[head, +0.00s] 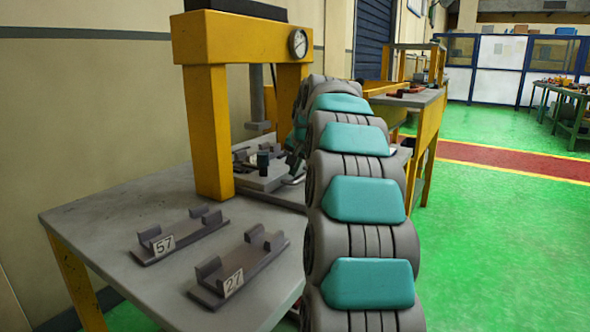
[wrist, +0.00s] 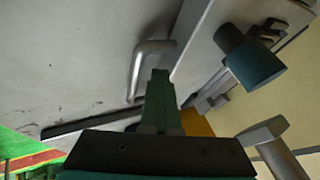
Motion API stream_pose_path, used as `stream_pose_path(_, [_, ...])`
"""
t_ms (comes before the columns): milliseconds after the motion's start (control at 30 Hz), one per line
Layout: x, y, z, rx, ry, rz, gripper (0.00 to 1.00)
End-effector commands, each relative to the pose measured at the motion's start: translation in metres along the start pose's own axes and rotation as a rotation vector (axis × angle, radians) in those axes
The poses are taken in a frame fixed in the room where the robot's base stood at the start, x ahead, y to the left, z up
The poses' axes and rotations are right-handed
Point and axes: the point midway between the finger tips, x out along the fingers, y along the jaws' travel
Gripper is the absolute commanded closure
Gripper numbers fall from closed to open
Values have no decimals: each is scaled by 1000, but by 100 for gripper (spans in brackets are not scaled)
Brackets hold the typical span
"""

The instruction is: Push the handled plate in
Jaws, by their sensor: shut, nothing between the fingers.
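The handled plate (head: 262,182) lies on the grey table under the yellow press, partly hidden by my arm in the head view. In the wrist view the plate (wrist: 198,42) runs along the upper middle, with a curved metal handle (wrist: 142,68) at its edge. A dark cylinder with a teal end (wrist: 250,58) stands on the plate side. My gripper (wrist: 158,78) is shut and empty, its fingertips close beside the handle; I cannot tell whether they touch. In the head view my gripper is mostly hidden behind my arm.
The yellow press (head: 210,110) with a gauge (head: 298,43) stands over the plate. Two grey holders, marked 57 (head: 180,238) and 27 (head: 240,268), sit on the front of the table (head: 100,215). A metal bar (wrist: 275,140) shows at lower right in the wrist view.

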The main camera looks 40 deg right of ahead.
Motion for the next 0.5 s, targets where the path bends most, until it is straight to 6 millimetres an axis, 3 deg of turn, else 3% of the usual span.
stream_pose_path(333, [-2,-7,-1,-3,8,-13,100])
stream_pose_path(500, [-18,-8,-2,-4,11,-17,100])
